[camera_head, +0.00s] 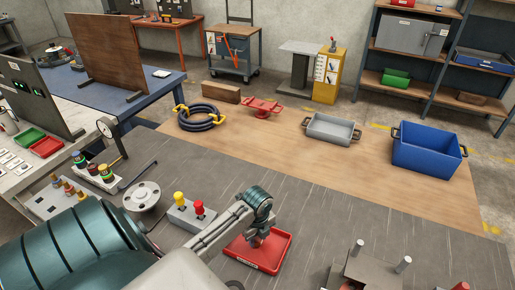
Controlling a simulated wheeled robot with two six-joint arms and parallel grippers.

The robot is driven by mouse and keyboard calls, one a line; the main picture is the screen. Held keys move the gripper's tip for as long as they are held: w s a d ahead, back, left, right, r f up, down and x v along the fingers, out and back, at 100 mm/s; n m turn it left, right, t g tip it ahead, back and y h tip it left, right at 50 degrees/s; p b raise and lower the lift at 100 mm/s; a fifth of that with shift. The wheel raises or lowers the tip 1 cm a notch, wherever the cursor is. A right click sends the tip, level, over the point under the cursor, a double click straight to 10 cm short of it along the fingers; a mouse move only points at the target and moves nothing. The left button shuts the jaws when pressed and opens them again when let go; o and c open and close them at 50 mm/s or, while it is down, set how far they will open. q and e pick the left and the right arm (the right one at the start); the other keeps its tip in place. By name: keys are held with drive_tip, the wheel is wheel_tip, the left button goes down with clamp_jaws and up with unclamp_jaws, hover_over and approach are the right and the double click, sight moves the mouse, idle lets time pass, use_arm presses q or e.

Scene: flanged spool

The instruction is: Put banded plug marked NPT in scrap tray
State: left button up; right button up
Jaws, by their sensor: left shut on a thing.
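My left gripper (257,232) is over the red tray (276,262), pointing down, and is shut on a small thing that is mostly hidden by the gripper. I cannot make out its bands or any NPT mark. The red tray lies on the dark grey mat and has a small label on its front rim; its label is too small to read. Several banded plugs (92,169) stand in a holder at the left, with colored bands around them. Smaller plugs (68,188) stand in front of them. My right gripper is not in view.
A grey block (184,216) with a yellow and a red knob stands left of the red tray. A flanged round metal part (143,195) is farther left. A grey fixture with upright pegs (372,272) stands at the lower right. The mat between tray and fixture is clear.

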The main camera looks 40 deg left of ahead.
use_arm(q)
drive_tip(key=shift+f, duration=0.2)
drive_tip(key=o, duration=1.2)
drive_tip(key=shift+c, duration=0.2)
drive_tip(key=shift+r, duration=0.15)
wheel_tip(320, 180, up, 7)
drive_tip(key=b, duration=0.3)
wheel_tip(320, 180, up, 5)
drive_tip(key=p, duration=0.3)
